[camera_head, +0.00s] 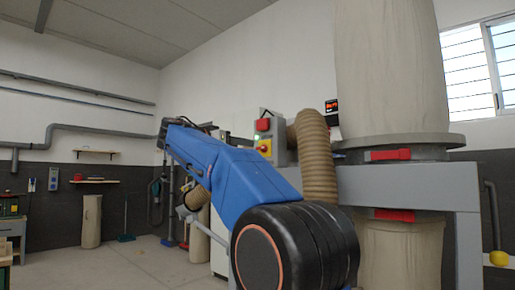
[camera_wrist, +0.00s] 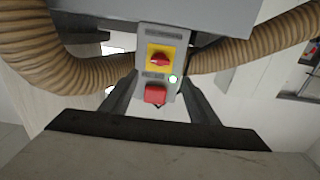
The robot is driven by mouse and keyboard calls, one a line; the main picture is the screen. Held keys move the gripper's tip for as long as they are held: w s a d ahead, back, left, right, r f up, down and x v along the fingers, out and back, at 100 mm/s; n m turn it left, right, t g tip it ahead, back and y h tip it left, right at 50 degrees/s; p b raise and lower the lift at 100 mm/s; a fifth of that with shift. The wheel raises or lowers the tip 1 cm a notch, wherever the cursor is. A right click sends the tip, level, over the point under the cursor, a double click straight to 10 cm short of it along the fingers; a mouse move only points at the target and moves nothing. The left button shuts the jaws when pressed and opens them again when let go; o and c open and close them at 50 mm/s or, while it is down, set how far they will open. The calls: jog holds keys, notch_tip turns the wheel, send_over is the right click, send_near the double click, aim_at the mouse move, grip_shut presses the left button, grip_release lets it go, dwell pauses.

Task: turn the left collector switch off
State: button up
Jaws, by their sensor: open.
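A grey switch box (camera_head: 280,154) stands beside a ribbed hose on the collector's frame. In the wrist view the box (camera_wrist: 147,36) carries a red rotary knob (camera_wrist: 159,60) on a yellow plate, a red block-shaped part (camera_wrist: 155,94) below it, and a small lit greenish-white lamp (camera_wrist: 173,79). The knob's exact setting is too small to read. My gripper (camera_wrist: 158,80) is open, with one dark finger on each side of the box's lower part in the picture. Nothing is held, and I cannot tell whether a finger touches the box. In the head view my blue arm hides the gripper.
A ribbed tan hose (camera_head: 316,155) runs close beside the box; hoses also flank it in the wrist view (camera_wrist: 75,55). The collector's grey frame (camera_head: 415,186) and large cloth bag (camera_head: 390,65) stand to the right. Open floor (camera_head: 125,260) lies at the left.

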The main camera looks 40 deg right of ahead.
aim_at(260, 147)
jog(key=d, duration=1)
jog(key=shift+w+d, duration=0.3)
jog(key=shift+w, duration=0.1)
jog(key=c, duration=1.1)
